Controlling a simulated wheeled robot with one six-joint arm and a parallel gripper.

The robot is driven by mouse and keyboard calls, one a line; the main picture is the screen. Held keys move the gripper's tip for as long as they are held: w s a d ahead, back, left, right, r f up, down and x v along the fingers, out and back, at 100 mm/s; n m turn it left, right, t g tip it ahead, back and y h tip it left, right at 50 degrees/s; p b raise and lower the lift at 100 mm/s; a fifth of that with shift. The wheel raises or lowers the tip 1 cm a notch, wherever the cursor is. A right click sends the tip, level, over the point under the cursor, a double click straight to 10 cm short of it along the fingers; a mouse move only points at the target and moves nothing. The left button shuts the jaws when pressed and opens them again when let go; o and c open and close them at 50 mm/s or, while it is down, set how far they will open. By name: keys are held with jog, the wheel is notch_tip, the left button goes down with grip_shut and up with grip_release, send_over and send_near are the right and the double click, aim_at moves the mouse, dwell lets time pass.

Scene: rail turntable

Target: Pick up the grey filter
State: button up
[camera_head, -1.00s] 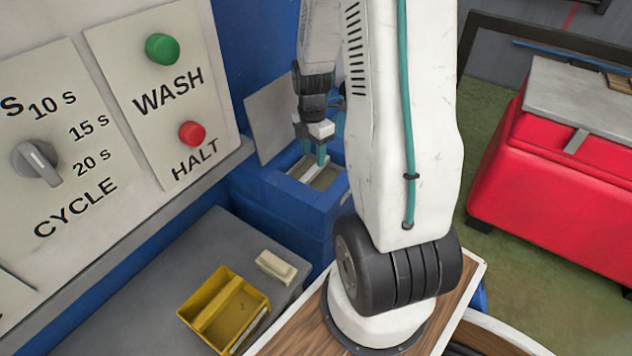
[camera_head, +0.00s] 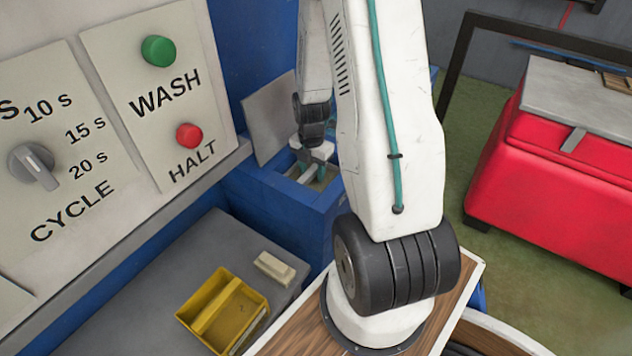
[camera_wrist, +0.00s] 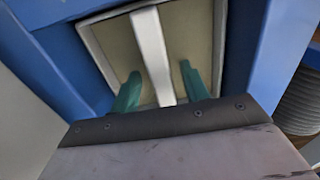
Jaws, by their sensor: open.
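The filter (camera_wrist: 108,42) sits in the blue box's opening, with a grey frame, a beige face and a pale bar (camera_wrist: 150,45) across its middle. It also shows partly in the head view (camera_head: 327,184), where my gripper hides much of it. My gripper (camera_wrist: 160,80) is open, its green fingers on either side of the bar. It points down into the opening in the head view (camera_head: 309,171). I cannot tell whether the fingers touch the filter's face.
The blue box (camera_head: 290,210) has its grey lid (camera_head: 268,118) standing open at the left. A control panel (camera_head: 150,95) is at the left. A yellow bin (camera_head: 222,312) and a pale block (camera_head: 274,268) lie on the grey surface below. A red cabinet (camera_head: 550,190) stands at the right.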

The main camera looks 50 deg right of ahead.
jog(key=shift+c, duration=0.3)
grip_shut()
jog(key=shift+r, duration=0.2)
